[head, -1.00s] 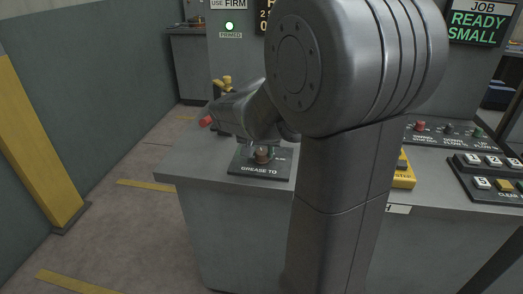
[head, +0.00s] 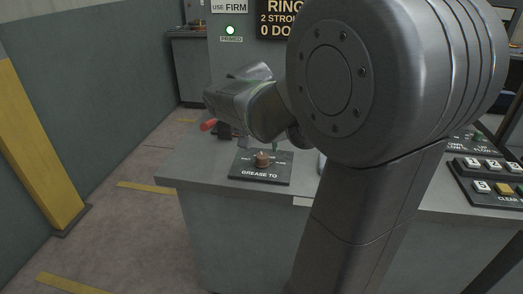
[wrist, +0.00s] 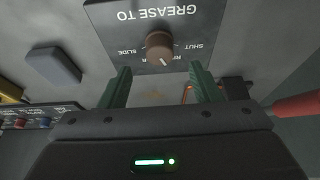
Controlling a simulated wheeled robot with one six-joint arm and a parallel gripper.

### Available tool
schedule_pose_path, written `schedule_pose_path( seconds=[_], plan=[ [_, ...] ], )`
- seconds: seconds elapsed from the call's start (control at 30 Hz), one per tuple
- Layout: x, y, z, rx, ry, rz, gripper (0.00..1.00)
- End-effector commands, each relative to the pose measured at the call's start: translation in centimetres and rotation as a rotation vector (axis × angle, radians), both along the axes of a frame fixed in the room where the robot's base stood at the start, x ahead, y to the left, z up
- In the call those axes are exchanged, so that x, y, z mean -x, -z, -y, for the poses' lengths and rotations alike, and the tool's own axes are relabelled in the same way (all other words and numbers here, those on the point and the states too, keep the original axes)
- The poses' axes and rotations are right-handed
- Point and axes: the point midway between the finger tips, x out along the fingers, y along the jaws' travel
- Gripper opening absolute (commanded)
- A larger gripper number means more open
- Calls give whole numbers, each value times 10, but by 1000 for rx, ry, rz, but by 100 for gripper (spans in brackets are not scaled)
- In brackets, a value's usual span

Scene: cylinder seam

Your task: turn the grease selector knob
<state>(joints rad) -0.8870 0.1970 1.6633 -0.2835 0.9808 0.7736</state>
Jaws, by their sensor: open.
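The grease selector knob (head: 262,159) is a small brown round knob on a dark plate (head: 250,177) lettered GREASE TO, near the left front corner of the grey bench. In the wrist view the knob (wrist: 159,46) appears with the plate upside down; SHUT and SLIDE are readable, other labels are too small or partly cut off. A pale pointer line on the knob faces the gripper side. My gripper (wrist: 161,80) is open and empty, its green fingers apart, with the knob beyond the tips and clear of them. In the head view my arm mostly hides it.
A red handle (head: 208,124) stands out left of my wrist. A grey block (wrist: 53,66) lies beside the plate. Keypad buttons (head: 487,175) are at the right. A green PRIMED lamp (head: 230,31) is lit behind. A yellow post (head: 38,150) stands left; the floor before it is clear.

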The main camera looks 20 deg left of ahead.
Motion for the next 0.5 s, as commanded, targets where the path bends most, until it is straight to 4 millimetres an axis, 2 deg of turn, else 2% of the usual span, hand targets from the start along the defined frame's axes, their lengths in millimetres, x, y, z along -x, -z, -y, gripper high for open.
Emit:
schedule_pose_path(
  seconds=[0.03, 0.2, 0.3, 0.5],
  plan=[
    [5, -14, 0, -4, -2, 3, 57],
    [19, -48, 4, -3, -1, 1, 57],
    [25, -63, 5, -3, -1, 0, 57],
    [31, -77, 7, -1, 0, -1, 57]
  ],
)
